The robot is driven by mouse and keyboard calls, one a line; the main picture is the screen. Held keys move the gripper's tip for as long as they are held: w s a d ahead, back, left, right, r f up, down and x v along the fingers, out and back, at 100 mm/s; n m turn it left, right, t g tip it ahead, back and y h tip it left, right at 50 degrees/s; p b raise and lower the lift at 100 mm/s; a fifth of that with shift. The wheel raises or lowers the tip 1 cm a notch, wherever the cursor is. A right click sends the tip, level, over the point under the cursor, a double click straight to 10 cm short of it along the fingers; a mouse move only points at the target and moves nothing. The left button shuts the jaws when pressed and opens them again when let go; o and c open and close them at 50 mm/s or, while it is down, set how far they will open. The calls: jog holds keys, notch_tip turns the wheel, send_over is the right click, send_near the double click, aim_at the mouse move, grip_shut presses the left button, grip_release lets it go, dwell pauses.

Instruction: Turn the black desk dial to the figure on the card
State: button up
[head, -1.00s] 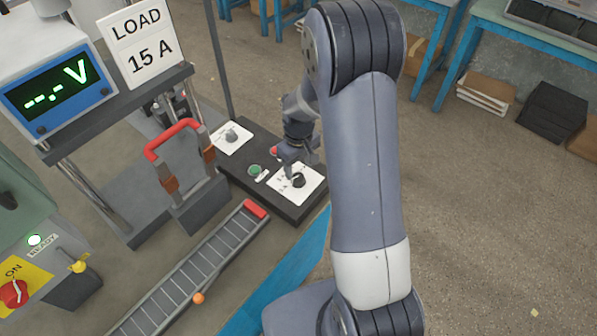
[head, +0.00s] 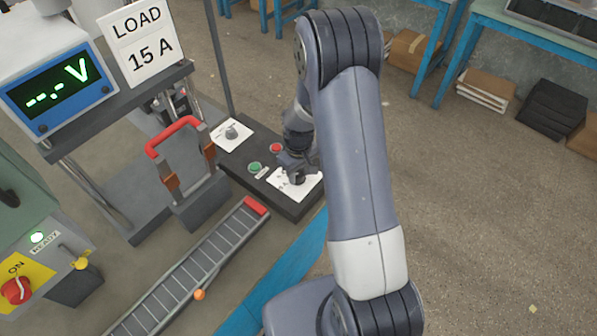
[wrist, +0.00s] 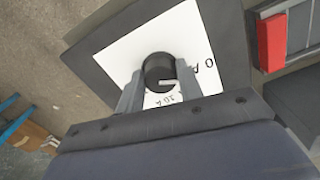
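The card (head: 142,50) reads LOAD 15 A at the upper left of the head view. The black dial (wrist: 158,70) sits on a white scale plate (wrist: 118,58); in the head view the plate (head: 310,184) is at the right end of a dark control box. A pale mark shows on the dial's lower right. A 10 A label is legible below it; another label to the right is partly hidden. My gripper (wrist: 157,88) has its fingers apart, one on each side of the dial. I cannot tell whether they touch it.
A grey knob on a white plate (head: 231,134), a green button (head: 254,167) and a red button (head: 275,147) share the box. A battery tray (head: 185,270) and a red-handled block (head: 187,170) stand nearby. The meter (head: 58,90) shows dashes and V.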

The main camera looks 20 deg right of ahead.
jog(key=c, duration=0.5)
